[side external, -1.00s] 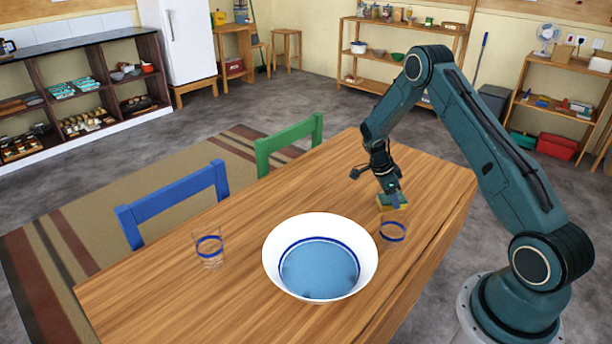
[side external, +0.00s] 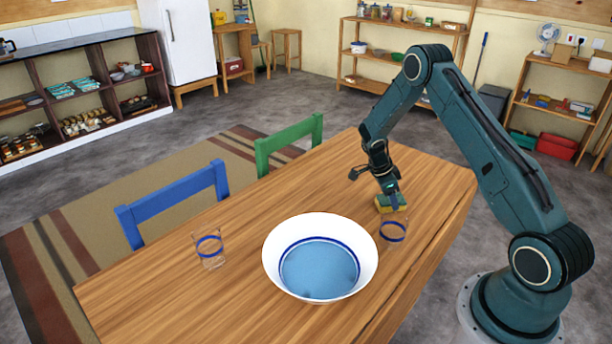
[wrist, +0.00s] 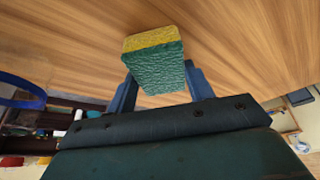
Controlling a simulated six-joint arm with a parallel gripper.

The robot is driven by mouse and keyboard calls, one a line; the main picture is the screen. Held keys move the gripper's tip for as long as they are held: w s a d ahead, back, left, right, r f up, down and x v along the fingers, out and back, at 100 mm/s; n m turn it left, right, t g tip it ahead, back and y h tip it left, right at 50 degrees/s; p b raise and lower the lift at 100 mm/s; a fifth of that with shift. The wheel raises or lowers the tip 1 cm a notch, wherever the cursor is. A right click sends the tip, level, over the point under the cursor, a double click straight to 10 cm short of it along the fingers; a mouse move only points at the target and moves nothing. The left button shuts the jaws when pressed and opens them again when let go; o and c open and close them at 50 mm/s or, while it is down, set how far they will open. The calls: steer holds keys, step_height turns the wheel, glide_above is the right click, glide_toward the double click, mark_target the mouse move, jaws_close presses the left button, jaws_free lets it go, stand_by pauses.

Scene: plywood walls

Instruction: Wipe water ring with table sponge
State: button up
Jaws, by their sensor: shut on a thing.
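A yellow-and-green sponge (side external: 384,206) is between the fingers of my gripper (side external: 391,196), low at the wooden table top (side external: 300,205), just behind the right glass. In the wrist view the sponge (wrist: 153,70) is held between the two blue fingers of my gripper (wrist: 160,88), its yellow layer toward the top of the picture. I cannot tell for sure whether it touches the wood. I cannot make out a water ring on the table in either view.
A clear glass with a blue band (side external: 393,233) stands close in front of the sponge. A large white bowl (side external: 270,252) is left of it, and another banded glass (side external: 209,248) further left. Blue (side external: 175,205) and green (side external: 290,140) chairs line the far edge.

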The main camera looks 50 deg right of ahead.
steer(key=shift+a+r, duration=0.1)
steer(key=shift+a, duration=2.6)
step_height(320, 180, up, 8)
steer(key=shift+d, duration=0.15)
